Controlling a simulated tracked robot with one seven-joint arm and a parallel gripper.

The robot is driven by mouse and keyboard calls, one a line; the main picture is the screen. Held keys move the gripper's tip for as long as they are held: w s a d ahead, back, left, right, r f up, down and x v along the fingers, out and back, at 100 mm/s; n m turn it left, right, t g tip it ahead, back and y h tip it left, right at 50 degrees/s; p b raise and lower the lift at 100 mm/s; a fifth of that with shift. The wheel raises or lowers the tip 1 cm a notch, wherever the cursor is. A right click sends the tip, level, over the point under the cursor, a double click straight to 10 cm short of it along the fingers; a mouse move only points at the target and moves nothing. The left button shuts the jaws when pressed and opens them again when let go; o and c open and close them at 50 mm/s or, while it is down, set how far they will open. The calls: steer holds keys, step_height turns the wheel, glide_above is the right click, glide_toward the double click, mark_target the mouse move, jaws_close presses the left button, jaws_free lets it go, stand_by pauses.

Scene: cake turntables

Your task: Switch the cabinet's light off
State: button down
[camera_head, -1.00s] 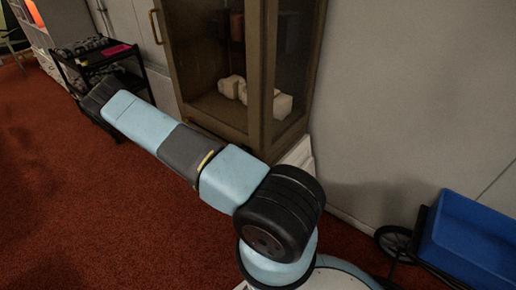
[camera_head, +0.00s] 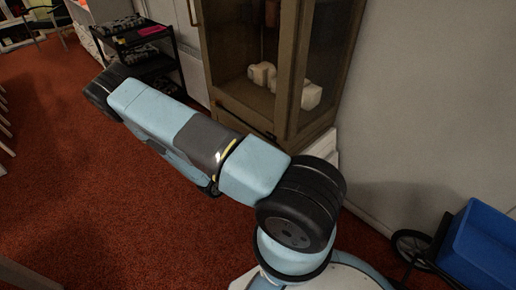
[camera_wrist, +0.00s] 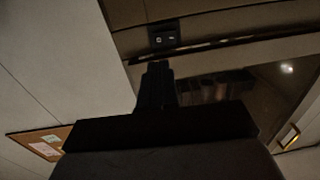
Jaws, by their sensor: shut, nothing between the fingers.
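The cabinet (camera_head: 214,60) is tall, with a brown frame and glass panes, and stands against the wall past my arm. In the wrist view a small black rocker switch (camera_wrist: 163,37) is set in the cabinet's brown panel (camera_wrist: 215,24). My gripper (camera_wrist: 157,68) is shut and empty, its fingertips just below the switch in the picture. I cannot tell whether they touch it; a gap shows between them. The switch is not visible in the head view, and my gripper is hidden there too. The cabinet interior looks dim.
Pale blocky items (camera_head: 262,74) sit inside the cabinet. A black shelf cart (camera_head: 150,62) stands left of it. A blue bin on a wheeled cart (camera_head: 480,245) is at the right. A cork board (camera_wrist: 38,143) shows in the wrist view.

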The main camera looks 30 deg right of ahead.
steer(key=shift+v, duration=1.65)
